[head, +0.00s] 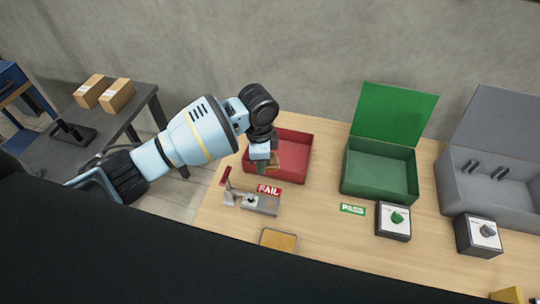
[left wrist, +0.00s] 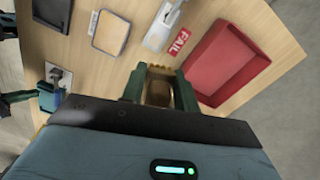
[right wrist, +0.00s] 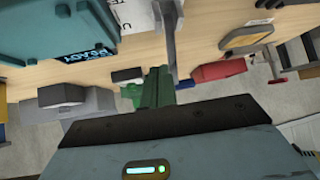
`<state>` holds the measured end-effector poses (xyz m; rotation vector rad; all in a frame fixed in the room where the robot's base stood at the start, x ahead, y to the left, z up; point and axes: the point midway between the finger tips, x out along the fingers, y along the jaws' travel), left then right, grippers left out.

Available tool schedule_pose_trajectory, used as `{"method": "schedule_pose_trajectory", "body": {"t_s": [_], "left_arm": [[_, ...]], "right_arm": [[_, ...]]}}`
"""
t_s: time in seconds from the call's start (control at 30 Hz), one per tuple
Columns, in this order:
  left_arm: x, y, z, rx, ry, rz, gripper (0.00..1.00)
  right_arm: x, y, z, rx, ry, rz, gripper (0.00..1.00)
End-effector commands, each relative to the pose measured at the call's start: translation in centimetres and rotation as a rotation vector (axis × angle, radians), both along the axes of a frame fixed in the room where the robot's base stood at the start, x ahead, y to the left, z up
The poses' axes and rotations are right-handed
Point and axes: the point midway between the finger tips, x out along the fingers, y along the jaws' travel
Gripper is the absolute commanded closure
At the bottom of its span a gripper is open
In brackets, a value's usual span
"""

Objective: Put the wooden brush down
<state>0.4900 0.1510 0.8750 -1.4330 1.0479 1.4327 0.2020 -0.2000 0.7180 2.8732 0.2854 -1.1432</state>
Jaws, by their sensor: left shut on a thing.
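My left gripper (head: 262,168) is shut on the wooden brush (left wrist: 159,92), whose brown body shows between the green fingers in the left wrist view. In the head view a tan part of the brush (head: 273,161) shows beside the fingers, against the red bin (head: 294,157). In the left wrist view the red bin (left wrist: 246,42) lies right of the fingers. The brush's height above the table cannot be told. My right gripper (right wrist: 155,85) has its fingers together with nothing visible between them; it is out of the head view.
A FAIL sign (head: 269,189) and grey fixture with a red handle (head: 260,204) stand in front of the bin. A tan-topped tray (head: 279,240) is nearer. A green bin (head: 380,172) and grey bin (head: 480,188) stand right. Bare table lies between the red and green bins.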

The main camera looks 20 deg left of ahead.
Motion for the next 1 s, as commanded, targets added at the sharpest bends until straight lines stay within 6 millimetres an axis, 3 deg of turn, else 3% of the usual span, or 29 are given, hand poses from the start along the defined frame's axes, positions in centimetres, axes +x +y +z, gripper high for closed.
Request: {"method": "schedule_pose_trajectory", "body": {"t_s": [0.27,0.6,0.8,1.0], "left_arm": [[-2.7,2.0,4.8,0.001,-0.005,0.426,0.88],[-7.4,4.6,9.7,0.001,-0.004,0.938,0.88],[-9.9,5.8,11.5,0.001,-0.002,1.157,0.88],[-11.0,6.3,12.2,0.000,0.000,1.253,0.88]], "right_arm": [[-0.5,-0.2,-0.2,-0.006,0.009,0.004,1.00],[-0.6,-0.5,-0.4,-0.012,0.011,0.008,1.00],[-0.7,-0.5,-0.6,-0.012,0.014,0.008,1.00],[-0.8,-0.5,-0.7,-0.011,0.016,0.005,1.00]]}}
